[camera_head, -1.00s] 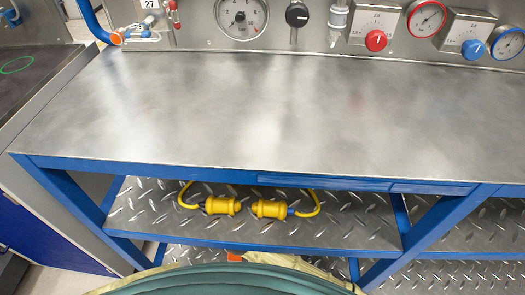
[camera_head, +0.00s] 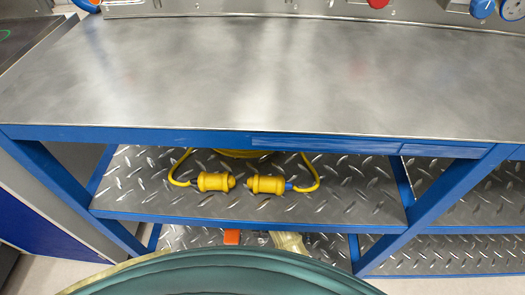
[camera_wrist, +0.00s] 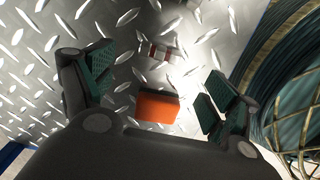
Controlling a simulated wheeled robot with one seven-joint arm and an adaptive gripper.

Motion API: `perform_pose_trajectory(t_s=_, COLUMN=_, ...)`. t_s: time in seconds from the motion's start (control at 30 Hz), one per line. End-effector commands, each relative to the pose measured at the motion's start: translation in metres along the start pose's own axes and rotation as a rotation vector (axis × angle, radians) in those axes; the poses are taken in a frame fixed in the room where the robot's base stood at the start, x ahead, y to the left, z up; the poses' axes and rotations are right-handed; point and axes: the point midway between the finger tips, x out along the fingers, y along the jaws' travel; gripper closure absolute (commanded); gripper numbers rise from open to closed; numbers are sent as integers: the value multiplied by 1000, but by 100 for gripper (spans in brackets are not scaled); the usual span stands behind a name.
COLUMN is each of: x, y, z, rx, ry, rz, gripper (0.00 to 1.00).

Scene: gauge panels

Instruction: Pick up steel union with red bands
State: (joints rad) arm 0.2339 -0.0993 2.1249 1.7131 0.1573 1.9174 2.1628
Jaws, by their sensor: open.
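The steel union with red bands (camera_wrist: 160,52) lies on a diamond-plate shelf in the wrist view, small and silvery with dark red bands. It sits beyond an orange block (camera_wrist: 157,107). My gripper (camera_wrist: 160,72) is open, with one green-padded finger at the left and one at the right. The union appears between the fingers and farther off, apart from them. My gripper holds nothing. I cannot make out the union or my gripper in the head view; the orange block (camera_head: 232,237) shows there on the lowest shelf.
The steel bench top (camera_head: 260,80) is bare. Its blue frame (camera_head: 200,138) overhangs the lower shelves. Two yellow connectors (camera_head: 215,182) with cable lie on the middle shelf (camera_head: 330,205). A large teal rounded thing (camera_head: 230,275) fills the bottom foreground; teal ribbed material (camera_wrist: 290,90) stands right of my gripper.

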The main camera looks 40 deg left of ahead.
Motion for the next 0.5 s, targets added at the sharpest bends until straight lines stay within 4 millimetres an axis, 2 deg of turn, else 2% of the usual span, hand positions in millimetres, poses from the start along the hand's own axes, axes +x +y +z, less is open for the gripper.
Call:
perform_pose_trajectory(t_s=0.03, x=10, y=0, z=0, rx=0, ry=-1, rz=-2, gripper=12)
perform_pose_trajectory(t_s=0.2, x=32, y=0, z=0, rx=-1, ry=0, rz=-1, gripper=12)
perform_pose_trajectory(t_s=0.5, x=52, y=0, z=1, rx=-2, ry=-1, rz=0, gripper=12)
